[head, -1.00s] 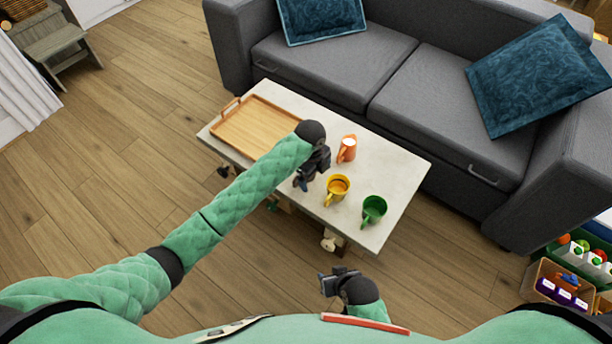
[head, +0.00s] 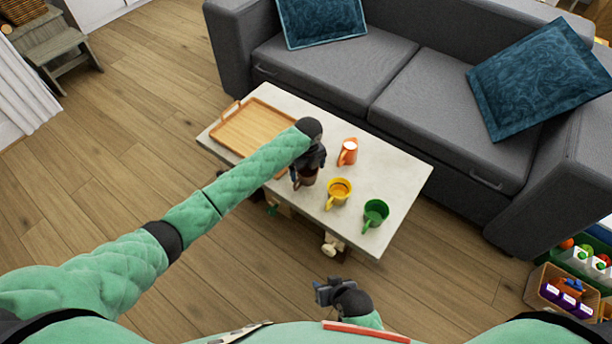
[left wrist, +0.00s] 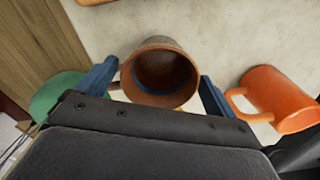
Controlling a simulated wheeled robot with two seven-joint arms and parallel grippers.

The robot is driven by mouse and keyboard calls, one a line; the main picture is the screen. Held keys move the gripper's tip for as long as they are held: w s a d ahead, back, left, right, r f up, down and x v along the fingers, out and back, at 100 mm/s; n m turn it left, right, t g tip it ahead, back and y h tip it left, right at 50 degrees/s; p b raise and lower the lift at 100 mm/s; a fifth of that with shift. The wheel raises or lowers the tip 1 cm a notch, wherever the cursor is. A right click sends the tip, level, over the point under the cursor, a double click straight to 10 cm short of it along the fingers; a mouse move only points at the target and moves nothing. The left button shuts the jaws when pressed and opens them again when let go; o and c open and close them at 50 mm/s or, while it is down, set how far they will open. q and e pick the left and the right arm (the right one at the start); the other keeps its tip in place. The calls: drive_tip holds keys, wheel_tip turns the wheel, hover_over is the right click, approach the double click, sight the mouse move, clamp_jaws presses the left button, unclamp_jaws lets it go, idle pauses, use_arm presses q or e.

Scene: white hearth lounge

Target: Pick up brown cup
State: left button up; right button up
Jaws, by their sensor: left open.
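The brown cup (head: 308,179) stands upright on the low table, partly hidden by my left gripper (head: 307,171) in the head view. In the left wrist view the brown cup (left wrist: 160,72) shows its open mouth, between the two blue fingers of my left gripper (left wrist: 158,76). The fingers are open, one on each side of the cup. A bit of brown, likely its handle, shows by the left finger. My right gripper (head: 326,291) is low near my body, away from the table; its finger gap is unclear.
A wooden tray (head: 250,128) lies at the table's left end. The grey sofa (head: 345,70) is behind the table.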

sight(308, 174)
use_arm(q)
drive_tip(key=shift+f, duration=1.6)
drive_tip(key=c, duration=1.1)
drive_tip(key=shift+r, duration=0.1)
